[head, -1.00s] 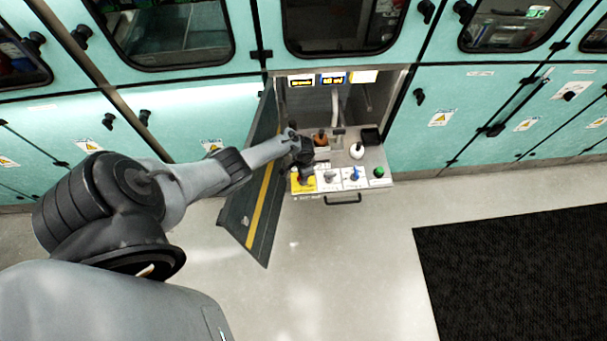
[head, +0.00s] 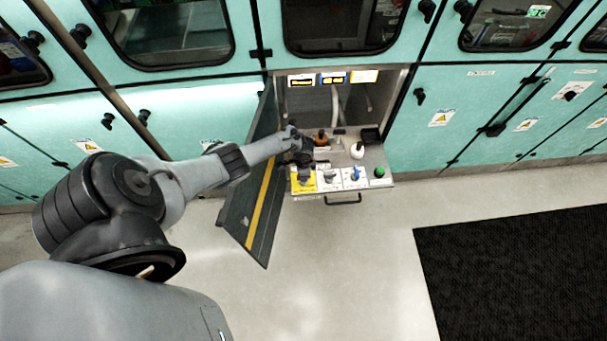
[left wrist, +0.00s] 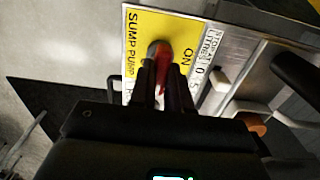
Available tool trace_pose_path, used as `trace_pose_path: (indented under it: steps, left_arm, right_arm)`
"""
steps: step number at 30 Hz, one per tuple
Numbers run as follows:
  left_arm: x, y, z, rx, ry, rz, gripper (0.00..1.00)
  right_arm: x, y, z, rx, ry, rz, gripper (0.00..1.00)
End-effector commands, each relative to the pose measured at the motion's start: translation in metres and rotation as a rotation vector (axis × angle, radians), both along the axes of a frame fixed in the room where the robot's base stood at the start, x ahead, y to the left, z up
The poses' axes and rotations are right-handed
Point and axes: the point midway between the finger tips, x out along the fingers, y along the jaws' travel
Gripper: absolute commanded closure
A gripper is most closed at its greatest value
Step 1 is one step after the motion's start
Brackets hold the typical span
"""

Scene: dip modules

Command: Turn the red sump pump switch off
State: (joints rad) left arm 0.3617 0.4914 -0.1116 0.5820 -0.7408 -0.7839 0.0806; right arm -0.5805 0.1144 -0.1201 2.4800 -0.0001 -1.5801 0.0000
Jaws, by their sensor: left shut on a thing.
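The red sump pump switch (left wrist: 163,52) sits on a yellow label plate (left wrist: 143,25) marked SUMP PUMP and ON in the left wrist view. The yellow plate (head: 301,186) is also at the left front corner of the pulled-out drawer in the head view. My left gripper (left wrist: 167,85) is shut on the switch, with one finger at each side of it. In the head view my left gripper (head: 303,168) is over the yellow plate and hides most of the switch. My right gripper is not in view.
The drawer (head: 381,160) also carries a blue switch (head: 355,173), a green button (head: 379,171), a white bottle (head: 357,151) and a brown bottle (head: 321,138). An open dark door (head: 240,205) with a yellow stripe stands left of it, beneath my left arm.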

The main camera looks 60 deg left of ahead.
Motion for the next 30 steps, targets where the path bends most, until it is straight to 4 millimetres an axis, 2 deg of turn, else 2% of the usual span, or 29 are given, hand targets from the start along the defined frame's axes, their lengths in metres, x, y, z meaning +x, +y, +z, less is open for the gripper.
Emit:
trace_pose_path:
  steps: [3, 4, 9, 20, 23, 30]
  left_arm:
    - [-0.001, 0.000, -0.001, 0.000, 0.001, -0.002, 1.00]
    - [-0.001, 0.000, -0.001, 0.000, 0.001, -0.002, 0.82]
    - [-0.001, 0.000, -0.001, 0.000, 0.001, -0.001, 0.57]
    - [0.000, 0.000, 0.005, 0.000, -0.001, -0.001, 0.57]
    - [0.000, 0.001, 0.015, 0.001, -0.001, 0.000, 0.57]
    - [0.000, 0.001, 0.055, 0.001, -0.001, -0.003, 0.57]
  right_arm:
    - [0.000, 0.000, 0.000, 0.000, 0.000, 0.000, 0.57]
    - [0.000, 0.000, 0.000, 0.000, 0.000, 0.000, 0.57]
    - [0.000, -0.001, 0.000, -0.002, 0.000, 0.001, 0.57]
    - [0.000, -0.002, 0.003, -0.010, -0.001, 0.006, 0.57]
    - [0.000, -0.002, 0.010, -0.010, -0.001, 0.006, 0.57]
    - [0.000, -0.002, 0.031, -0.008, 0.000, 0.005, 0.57]
